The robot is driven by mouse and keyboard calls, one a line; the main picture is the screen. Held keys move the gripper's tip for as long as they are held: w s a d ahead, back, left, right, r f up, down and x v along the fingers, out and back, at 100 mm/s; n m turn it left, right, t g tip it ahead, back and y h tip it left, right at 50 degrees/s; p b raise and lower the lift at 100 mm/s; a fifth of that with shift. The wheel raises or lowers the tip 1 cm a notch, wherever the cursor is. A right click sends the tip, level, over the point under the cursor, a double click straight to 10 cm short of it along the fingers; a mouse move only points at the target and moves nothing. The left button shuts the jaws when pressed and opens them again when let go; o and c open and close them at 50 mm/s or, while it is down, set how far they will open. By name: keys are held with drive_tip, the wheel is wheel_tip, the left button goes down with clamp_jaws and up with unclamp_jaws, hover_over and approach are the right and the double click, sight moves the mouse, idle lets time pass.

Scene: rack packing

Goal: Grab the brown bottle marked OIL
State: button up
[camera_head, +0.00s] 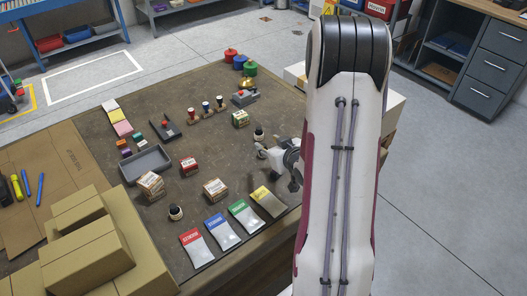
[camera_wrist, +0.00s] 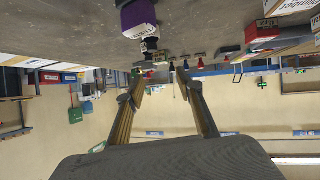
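No label reading OIL can be made out in either view. Two small dark bottles with pale bands stand on the brown table: a near bottle (camera_head: 176,212) at the front and a far bottle (camera_head: 259,134) just above my gripper (camera_head: 262,152) in the head view. I cannot tell whether either is the brown OIL bottle. My gripper is low over the right side of the table, pointing left. In the wrist view, which is upside down, the two fingers (camera_wrist: 155,86) are spread apart with nothing between them. A dark item (camera_wrist: 148,46) lies beyond the fingertips.
The table (camera_head: 160,180) holds small cartons (camera_head: 215,189), several colored packets (camera_head: 222,231), a grey tray (camera_head: 146,165), stamps (camera_head: 206,106) and colored canisters (camera_head: 239,62). Cardboard boxes (camera_head: 88,255) crowd the front left. In the wrist view, a purple-sided item (camera_wrist: 138,18) is close by.

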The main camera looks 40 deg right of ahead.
drive_tip(key=shift+m+t, duration=0.4)
drive_tip(key=shift+t, duration=0.4)
drive_tip(key=shift+s+d+f, duration=0.25)
drive_tip(key=shift+d+f, duration=0.05)
drive_tip(key=shift+f, duration=0.35)
drive_tip(key=shift+s+d+f, duration=0.25)
drive_tip(key=shift+d+f, duration=0.05)
drive_tip(key=shift+f, duration=0.3)
drive_tip(key=shift+s+d+f, duration=0.25)
drive_tip(key=shift+d+f, duration=0.05)
drive_tip(key=shift+f, duration=0.35)
drive_tip(key=shift+x, duration=1.35)
drive_tip(key=shift+w+f, duration=1.05)
drive_tip(key=shift+w, duration=0.3)
drive_tip(key=shift+x, duration=0.95)
clamp_jaws()
